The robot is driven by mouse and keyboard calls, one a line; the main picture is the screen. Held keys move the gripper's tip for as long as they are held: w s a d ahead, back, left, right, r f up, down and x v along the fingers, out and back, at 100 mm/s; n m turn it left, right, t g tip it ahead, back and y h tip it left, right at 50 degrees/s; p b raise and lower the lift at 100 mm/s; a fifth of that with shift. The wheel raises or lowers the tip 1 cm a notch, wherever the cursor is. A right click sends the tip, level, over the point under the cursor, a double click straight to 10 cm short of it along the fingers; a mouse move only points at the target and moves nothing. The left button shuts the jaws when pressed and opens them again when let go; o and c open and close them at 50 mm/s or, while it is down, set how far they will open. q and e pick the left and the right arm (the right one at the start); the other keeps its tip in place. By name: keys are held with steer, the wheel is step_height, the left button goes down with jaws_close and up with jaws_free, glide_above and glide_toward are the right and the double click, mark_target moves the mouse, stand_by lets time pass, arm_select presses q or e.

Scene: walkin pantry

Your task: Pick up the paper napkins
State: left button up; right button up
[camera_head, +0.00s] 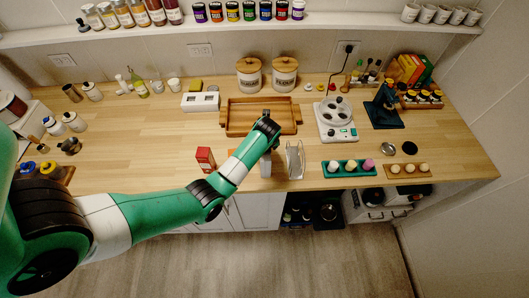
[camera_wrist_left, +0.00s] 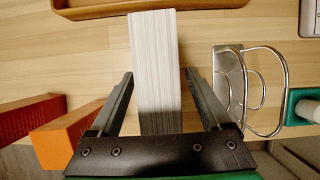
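The paper napkins (camera_wrist_left: 155,60) are a tall white stack in the middle of the left wrist view. In the head view only a small pale part of them (camera_head: 265,168) shows below my left wrist. My left gripper (camera_wrist_left: 159,73) is open, with one finger on each side of the stack. I cannot tell whether either finger touches it. A metal wire holder (camera_wrist_left: 245,85) stands empty just right of the right finger; it also shows in the head view (camera_head: 295,160). My right gripper is not in view.
A red box (camera_head: 205,159) stands left of the napkins; orange boxes (camera_wrist_left: 65,135) show left of my fingers. A wooden tray (camera_head: 233,129) lies behind. A green holder with cups (camera_head: 337,173) is to the right. The counter's left middle (camera_head: 150,125) is clear.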

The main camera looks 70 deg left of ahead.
arm_select(q)
jaws_close()
steer(key=shift+r, duration=0.15)
